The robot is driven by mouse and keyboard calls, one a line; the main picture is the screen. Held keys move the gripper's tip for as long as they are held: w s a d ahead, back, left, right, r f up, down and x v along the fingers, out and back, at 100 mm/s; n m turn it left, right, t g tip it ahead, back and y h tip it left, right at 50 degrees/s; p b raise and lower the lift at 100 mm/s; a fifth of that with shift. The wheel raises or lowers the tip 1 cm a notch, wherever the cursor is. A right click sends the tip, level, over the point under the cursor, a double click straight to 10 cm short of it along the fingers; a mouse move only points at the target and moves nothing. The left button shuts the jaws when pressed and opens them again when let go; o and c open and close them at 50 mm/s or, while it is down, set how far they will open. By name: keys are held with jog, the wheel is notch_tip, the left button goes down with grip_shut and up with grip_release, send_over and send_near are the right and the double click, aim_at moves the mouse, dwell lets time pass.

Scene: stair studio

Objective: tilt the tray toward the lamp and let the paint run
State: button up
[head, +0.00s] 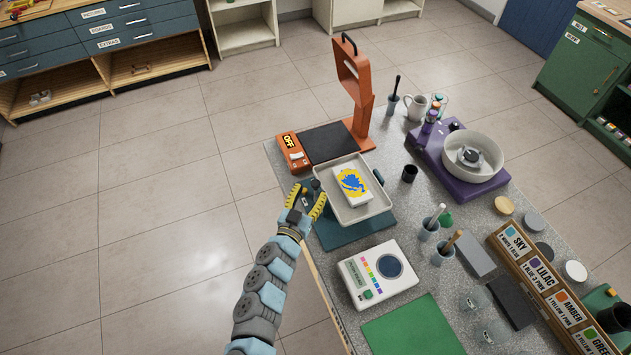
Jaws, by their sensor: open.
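The pale tray (353,215) sits over a dark teal mat (337,238) on the speckled table. A white block (340,199) with blue and yellow paint on its top lies in the tray. The orange lamp (361,95) stands behind the tray, its arm upright, with a black pad and a front box (291,146) reading OFF. My gripper (306,197) has yellow fingers, spread open at the tray's left edge. A small dark part at that edge is close to the fingers; I cannot tell whether they touch it.
A white colour-dial device (377,276) and a green sheet (412,328) lie in front. Right of the tray stand a black cup (409,173), a purple spinner (460,180) with a white bowl, brush pots and a wooden labelled rack (547,290). Floor left of the table is clear.

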aim_at(315, 184)
jog(key=x, duration=0.2)
jog(key=shift+w, duration=0.25)
jog(key=shift+w+d, duration=0.3)
jog(key=shift+w, duration=0.15)
jog(key=shift+w+d, duration=0.1)
jog(key=shift+w, duration=0.15)
